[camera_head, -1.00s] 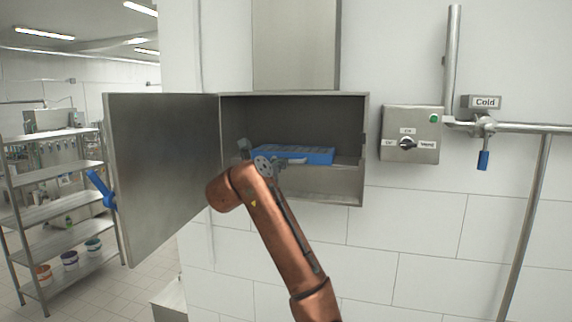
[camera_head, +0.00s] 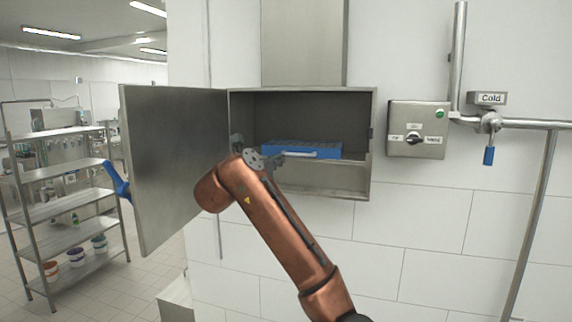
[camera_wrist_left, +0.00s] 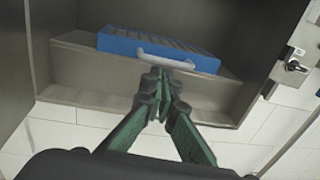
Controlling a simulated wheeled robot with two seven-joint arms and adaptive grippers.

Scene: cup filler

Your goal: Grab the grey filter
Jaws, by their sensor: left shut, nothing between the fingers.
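A flat blue filter with dark slats on top (camera_head: 300,147) lies on the raised shelf inside an open steel cabinet (camera_head: 372,140). No grey filter shows; this one is blue with a light grey handle (camera_head: 292,154) along its front. In the left wrist view the blue filter (camera_wrist_left: 115,43) and its arched handle (camera_wrist_left: 165,59) are ahead of the fingers. My left gripper (camera_head: 275,160) is in front of the cabinet opening, its green fingers (camera_wrist_left: 165,76) closed together and empty. The tips appear just below the handle; contact cannot be told. My right gripper is not in view.
The cabinet door (camera_head: 175,165) stands open to the left, with a blue handle (camera_head: 117,181). A switch box (camera_head: 418,130) and a pipe with a blue-levered valve (camera_head: 489,125) are on the wall at right. A shelf rack (camera_head: 65,175) stands at far left.

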